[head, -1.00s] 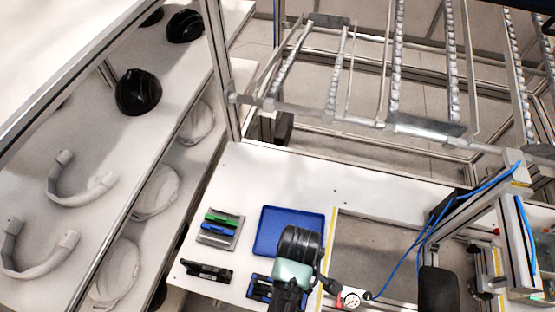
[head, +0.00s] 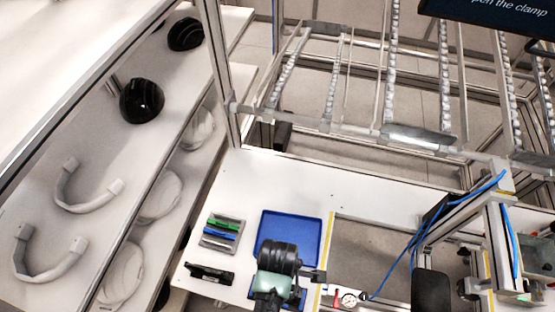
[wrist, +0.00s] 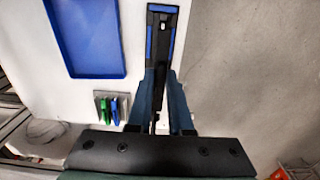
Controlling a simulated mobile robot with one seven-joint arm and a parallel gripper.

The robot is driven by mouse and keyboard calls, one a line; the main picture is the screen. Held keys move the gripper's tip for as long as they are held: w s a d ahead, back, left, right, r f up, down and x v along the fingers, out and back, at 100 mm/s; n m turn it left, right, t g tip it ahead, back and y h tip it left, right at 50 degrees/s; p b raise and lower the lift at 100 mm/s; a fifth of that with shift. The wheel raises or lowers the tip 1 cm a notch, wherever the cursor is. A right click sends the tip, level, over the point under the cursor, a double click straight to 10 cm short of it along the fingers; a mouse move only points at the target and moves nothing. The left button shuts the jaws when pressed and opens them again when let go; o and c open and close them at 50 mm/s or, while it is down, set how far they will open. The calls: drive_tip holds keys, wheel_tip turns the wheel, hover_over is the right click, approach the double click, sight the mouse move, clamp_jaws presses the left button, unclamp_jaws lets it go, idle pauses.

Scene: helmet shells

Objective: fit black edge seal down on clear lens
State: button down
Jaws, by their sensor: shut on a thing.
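My gripper shows in the wrist view (wrist: 161,92), its two dark fingers close together. It is shut on a thin dark piece (wrist: 160,88) that I take for the black edge seal. Most of that piece is hidden between the fingers, and its outline is unclear. In the head view my gripper (head: 318,276) is above the front of the white worktop, just below the blue tray. I cannot make out the clear lens for certain in either view.
The blue tray (head: 289,236) looks empty. A small holder with green and blue pieces (head: 222,230) and a black item (head: 209,273) lie left of it. A metal frame with a blue hose (head: 425,235) stands right.

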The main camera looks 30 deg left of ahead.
drive_tip(key=shift+f+b, duration=1.8)
drive_tip(key=shift+f, duration=1)
drive_tip(key=shift+p, duration=0.75)
drive_tip(key=shift+f+b, duration=1)
drive_tip(key=shift+f, duration=0.35)
drive_tip(key=c, duration=0.8)
unclamp_jaws()
drive_tip(key=shift+o, duration=0.2)
drive_tip(key=shift+r, duration=0.1)
wheel_tip(320, 180, up, 13)
drive_tip(key=shift+f+b, duration=0.1)
drive_tip(key=shift+b, duration=0.8)
